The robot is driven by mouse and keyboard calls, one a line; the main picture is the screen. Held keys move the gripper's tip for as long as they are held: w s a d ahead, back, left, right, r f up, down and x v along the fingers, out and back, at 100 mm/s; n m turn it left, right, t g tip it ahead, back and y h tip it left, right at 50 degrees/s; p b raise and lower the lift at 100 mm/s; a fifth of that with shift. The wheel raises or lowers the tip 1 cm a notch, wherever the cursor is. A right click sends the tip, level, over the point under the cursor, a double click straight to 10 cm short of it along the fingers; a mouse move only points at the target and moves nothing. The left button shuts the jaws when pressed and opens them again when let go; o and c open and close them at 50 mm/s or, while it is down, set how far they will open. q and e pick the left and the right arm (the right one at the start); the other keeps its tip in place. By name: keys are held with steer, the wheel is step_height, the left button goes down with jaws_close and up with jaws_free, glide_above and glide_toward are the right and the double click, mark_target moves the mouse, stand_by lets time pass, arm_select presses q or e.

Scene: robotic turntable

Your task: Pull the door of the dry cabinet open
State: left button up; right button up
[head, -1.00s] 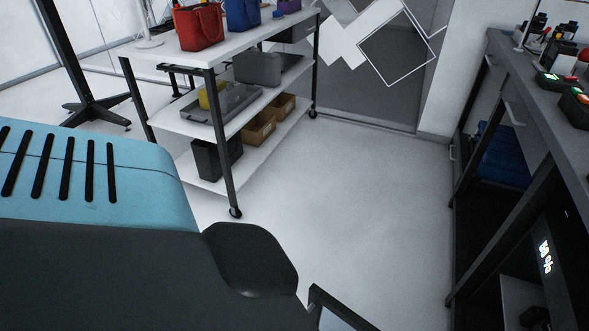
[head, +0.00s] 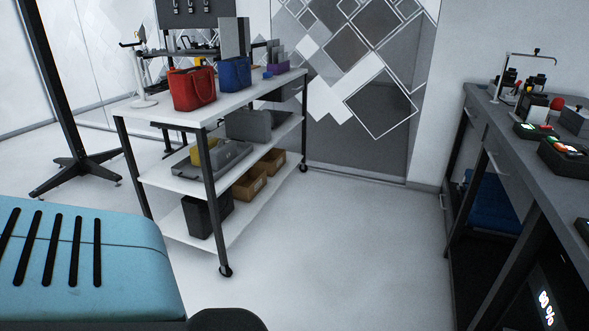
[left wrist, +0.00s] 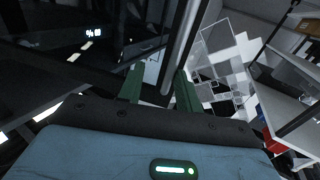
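The dry cabinet (head: 530,300) is the dark box under the workbench at the lower right of the head view. Its lit percent readout (head: 546,308) shows at the picture's edge. In the left wrist view the dark cabinet front (left wrist: 60,42) fills the upper left, with the readout (left wrist: 93,32) turned over. My left gripper (left wrist: 159,80) is open, with two green fingers apart. A pale upright bar (left wrist: 182,48) stands beyond the fingers, nearer the right one; I cannot tell whether it is the door handle. Nothing visible is held. My right gripper is in neither view.
A white three-tier cart (head: 150,110) with bags and boxes stands at the left. The grey workbench (head: 500,135) runs along the right, with instruments on top and a blue item (head: 492,200) below. The floor (head: 350,240) between them is clear.

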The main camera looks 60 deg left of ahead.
arm_select(q)
steer(key=s+d, duration=0.1)
steer(key=s, duration=0.6)
steer(key=shift+s+d, duration=0.2)
steer(key=shift+s, duration=0.15)
stand_by(0.4)
